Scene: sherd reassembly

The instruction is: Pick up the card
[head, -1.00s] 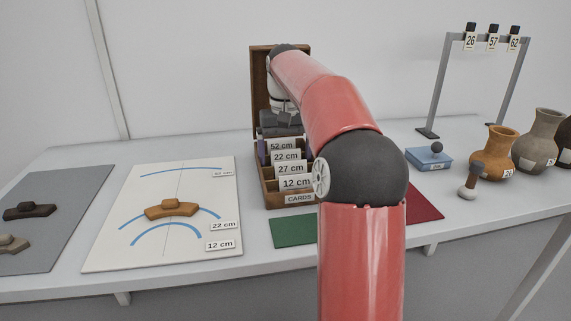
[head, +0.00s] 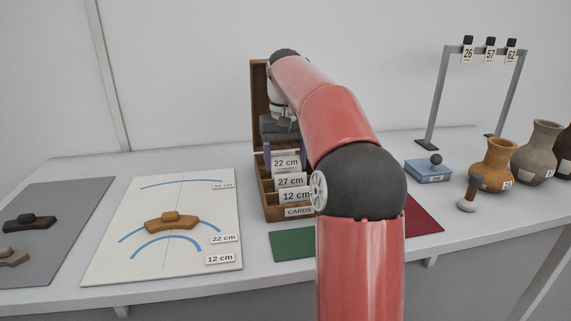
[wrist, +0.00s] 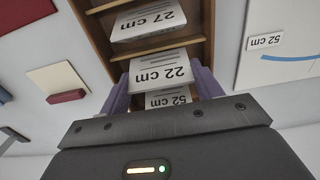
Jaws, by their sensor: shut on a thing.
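The cards stand in a wooden box (head: 265,205) labelled CARDS. My gripper (head: 286,152) reaches down into the box from behind, with purple fingers. It is shut on the white 22 cm card (head: 286,163), gripped at its left and right edges. The wrist view shows this card (wrist: 160,73) upside down between the fingers. It sits a little raised over its slot. The 52 cm card (wrist: 167,97) shows just beyond it in the wrist view, partly covered; the head view hides it. The 27 cm card (head: 291,181) and 12 cm card (head: 295,196) stand in the front slots.
A white board (head: 110,265) with blue arcs and a sherd (head: 171,223) lies left of the box. A green mat (head: 293,246) and a red mat (head: 422,217) lie in front. A blue box (head: 428,172), pots (head: 492,166) and a tag rack (head: 435,97) stand right.

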